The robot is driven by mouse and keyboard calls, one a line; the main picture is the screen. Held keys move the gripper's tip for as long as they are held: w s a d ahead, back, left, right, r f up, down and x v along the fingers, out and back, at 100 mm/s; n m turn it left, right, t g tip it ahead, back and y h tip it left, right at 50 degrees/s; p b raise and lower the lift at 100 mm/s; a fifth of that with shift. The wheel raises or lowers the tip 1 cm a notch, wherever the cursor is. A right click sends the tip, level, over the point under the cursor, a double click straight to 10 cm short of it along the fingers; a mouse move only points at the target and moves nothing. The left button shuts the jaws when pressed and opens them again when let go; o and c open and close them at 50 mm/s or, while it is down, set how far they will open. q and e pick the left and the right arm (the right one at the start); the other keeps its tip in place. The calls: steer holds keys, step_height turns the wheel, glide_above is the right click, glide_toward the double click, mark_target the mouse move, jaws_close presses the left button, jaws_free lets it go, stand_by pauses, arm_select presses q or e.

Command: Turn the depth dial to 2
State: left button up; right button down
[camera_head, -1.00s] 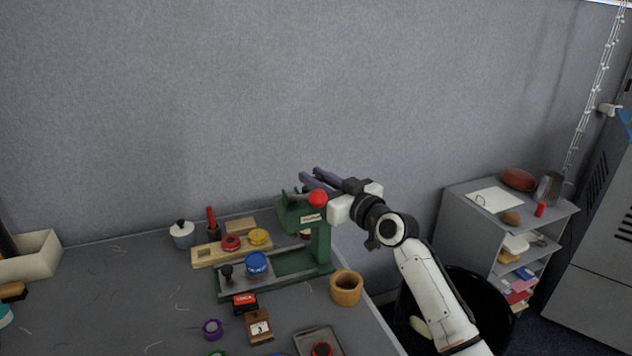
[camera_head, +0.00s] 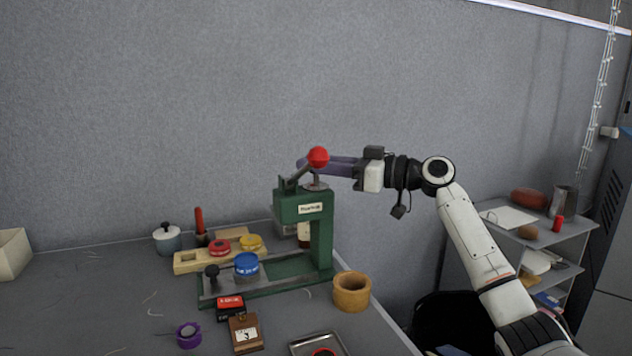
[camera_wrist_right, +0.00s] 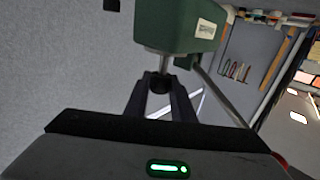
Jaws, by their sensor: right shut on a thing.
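The green press (camera_head: 306,210) stands on the table with a labelled head. A lever with a red ball (camera_head: 318,157) rises above the head. A grey round disc (camera_head: 315,185) sits on the head's top, likely the depth dial; no number on it is readable. My right gripper (camera_head: 306,165) reaches in from the right above the head, partly behind the red ball. In the right wrist view the right gripper (camera_wrist_right: 160,82) is shut on a dark knob (camera_wrist_right: 160,84) at the end of a metal stem from the green head (camera_wrist_right: 178,28). My left gripper is not in view.
Blue (camera_head: 246,264), red (camera_head: 220,247) and yellow (camera_head: 250,242) round pieces sit on or behind the press base. A wooden cup (camera_head: 351,291) stands right of it. A shelf unit (camera_head: 545,240) is at the right. The wall is behind.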

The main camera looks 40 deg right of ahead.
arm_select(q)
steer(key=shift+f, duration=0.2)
arm_select(e)
steer(key=shift+n+g+y, duration=0.5)
steer(key=shift+n+y, duration=0.1)
steer(key=shift+y, duration=0.2)
steer(key=shift+n+g+y, duration=0.3)
steer(key=c, duration=1.5)
jaws_free()
arm_select(q)
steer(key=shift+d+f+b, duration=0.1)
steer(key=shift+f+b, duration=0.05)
steer(key=shift+b, duration=0.65)
arm_select(e)
steer(key=v, duration=1)
steer(key=shift+s, duration=0.15)
